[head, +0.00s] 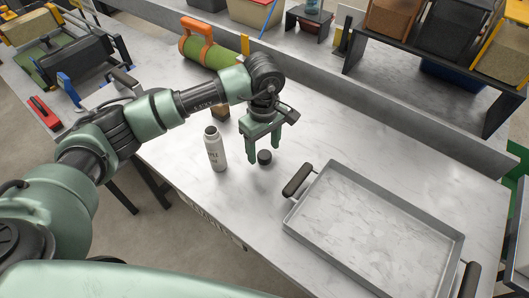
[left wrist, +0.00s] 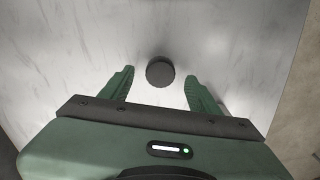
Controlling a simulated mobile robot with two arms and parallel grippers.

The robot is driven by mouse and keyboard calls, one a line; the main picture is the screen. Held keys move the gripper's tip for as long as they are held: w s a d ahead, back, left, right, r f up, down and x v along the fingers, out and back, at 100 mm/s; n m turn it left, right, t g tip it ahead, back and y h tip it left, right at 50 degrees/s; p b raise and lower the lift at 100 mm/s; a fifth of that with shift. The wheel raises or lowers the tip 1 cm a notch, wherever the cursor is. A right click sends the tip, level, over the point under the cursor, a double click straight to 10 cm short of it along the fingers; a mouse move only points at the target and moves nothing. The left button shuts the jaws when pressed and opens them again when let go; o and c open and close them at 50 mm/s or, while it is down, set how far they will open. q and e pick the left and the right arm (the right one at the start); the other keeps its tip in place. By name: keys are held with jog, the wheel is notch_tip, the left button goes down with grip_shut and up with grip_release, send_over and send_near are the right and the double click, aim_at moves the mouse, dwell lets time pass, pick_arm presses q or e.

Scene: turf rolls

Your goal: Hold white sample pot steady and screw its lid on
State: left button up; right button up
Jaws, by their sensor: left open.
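The white sample pot (head: 215,149) stands upright on the table, its dark threaded neck uncovered at the top. Its dark round lid (head: 264,157) lies apart on the table, to the right of the pot. My left gripper (head: 264,158) is open and points down above the lid. In the left wrist view the lid (left wrist: 160,72) shows between and just beyond the two open fingertips (left wrist: 159,72), not touched by them. My right gripper is not in view.
A grey metal tray (head: 318,173) with dark handles fills the right of the table. A green turf roll with an orange handle (head: 205,48) lies at the back. A small brown block (head: 220,111) sits behind the pot. The table left of the tray is mostly clear.

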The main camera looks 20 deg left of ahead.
aim_at(264, 153)
pick_arm(q)
jog(key=shift+f, duration=0.8)
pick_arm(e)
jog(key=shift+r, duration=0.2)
pick_arm(q)
grip_shut()
jog(key=shift+r, duration=0.1)
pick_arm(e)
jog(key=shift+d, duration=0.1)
